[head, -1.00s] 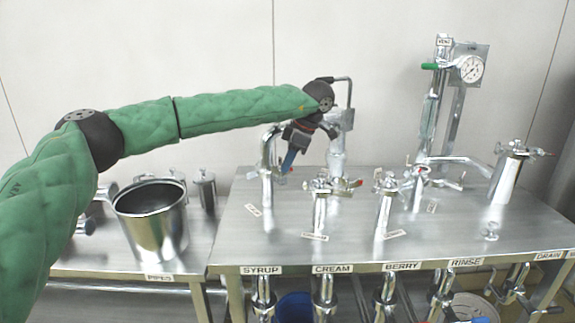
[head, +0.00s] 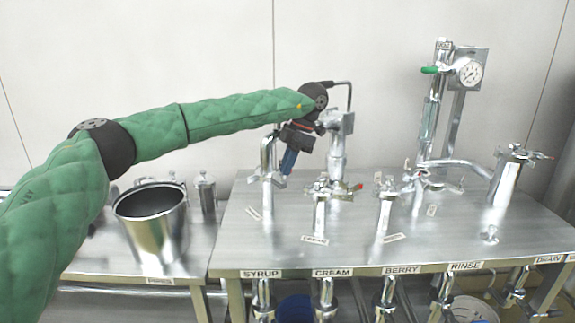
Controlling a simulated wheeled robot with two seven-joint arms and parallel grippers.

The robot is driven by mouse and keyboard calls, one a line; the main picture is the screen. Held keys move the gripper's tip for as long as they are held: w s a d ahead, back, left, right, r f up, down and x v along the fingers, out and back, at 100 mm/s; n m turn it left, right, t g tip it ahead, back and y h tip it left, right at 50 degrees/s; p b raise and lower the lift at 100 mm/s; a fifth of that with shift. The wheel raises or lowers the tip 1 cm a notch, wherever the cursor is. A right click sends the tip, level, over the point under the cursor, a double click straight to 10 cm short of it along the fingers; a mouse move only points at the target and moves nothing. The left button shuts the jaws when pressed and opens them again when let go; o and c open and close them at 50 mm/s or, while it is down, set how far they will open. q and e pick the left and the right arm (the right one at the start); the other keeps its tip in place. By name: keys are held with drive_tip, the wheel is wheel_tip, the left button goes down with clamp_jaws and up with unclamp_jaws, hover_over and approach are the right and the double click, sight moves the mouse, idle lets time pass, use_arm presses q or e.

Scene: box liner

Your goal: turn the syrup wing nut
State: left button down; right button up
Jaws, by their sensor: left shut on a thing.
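The syrup pipe (head: 267,170) stands at the left of the steel table, behind the label SYRUP (head: 261,273). My left gripper (head: 285,170) points down beside the top of this pipe, just to its right, its blue-tipped fingers close together on something small. My right gripper is out of the picture.
Cream (head: 322,205) and berry (head: 385,205) pipes with clamps stand to the right. A gauge (head: 470,72) is on a post behind. A steel pot (head: 152,225) stands on the left table.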

use_arm(q)
drive_tip(key=shift+r, duration=0.1)
drive_tip(key=c, duration=1.6)
unclamp_jaws()
